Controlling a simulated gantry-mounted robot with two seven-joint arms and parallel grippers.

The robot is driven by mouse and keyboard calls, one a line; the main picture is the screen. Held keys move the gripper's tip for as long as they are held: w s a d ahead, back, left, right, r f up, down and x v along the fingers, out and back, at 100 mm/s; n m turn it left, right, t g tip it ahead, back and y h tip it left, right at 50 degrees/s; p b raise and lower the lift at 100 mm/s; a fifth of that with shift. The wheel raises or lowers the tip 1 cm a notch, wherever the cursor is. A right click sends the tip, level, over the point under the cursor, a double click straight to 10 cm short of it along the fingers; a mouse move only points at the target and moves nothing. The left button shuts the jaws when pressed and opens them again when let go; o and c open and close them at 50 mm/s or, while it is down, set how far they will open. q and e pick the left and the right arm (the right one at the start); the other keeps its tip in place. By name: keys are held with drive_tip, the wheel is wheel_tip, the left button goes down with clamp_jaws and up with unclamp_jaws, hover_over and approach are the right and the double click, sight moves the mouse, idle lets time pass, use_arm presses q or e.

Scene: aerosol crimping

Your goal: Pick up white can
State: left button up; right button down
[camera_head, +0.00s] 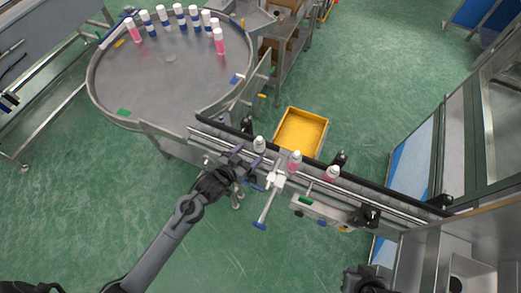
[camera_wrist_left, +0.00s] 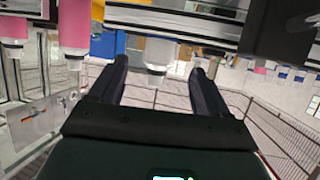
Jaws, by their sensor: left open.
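The white can (camera_head: 259,145) stands upright on the conveyor, at the left of a short row. My left gripper (camera_head: 248,156) is open and empty on the near side of the conveyor, its fingers pointing toward the can. In the left wrist view the white can (camera_wrist_left: 157,53) appears upside down, between the open fingers (camera_wrist_left: 158,70) and just beyond their tips. I cannot tell whether either finger touches it. A dark part at the bottom right of the head view may be my right arm; no right fingers show.
Two pink cans with white tops, a nearer one (camera_head: 295,161) and a farther one (camera_head: 331,175), stand to the right on the conveyor (camera_head: 395,201). A white clamp-like fixture (camera_head: 276,180) is close to the gripper's right. A yellow bin (camera_head: 301,132) sits behind. A round table (camera_head: 165,85) holds several cans.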

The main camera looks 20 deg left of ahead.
sight(256, 148)
use_arm(q)
drive_tip(key=shift+p+x, duration=0.6)
drive_tip(key=shift+x, duration=2.3)
drive_tip(key=shift+r, duration=0.15)
drive_tip(key=c, duration=1.4)
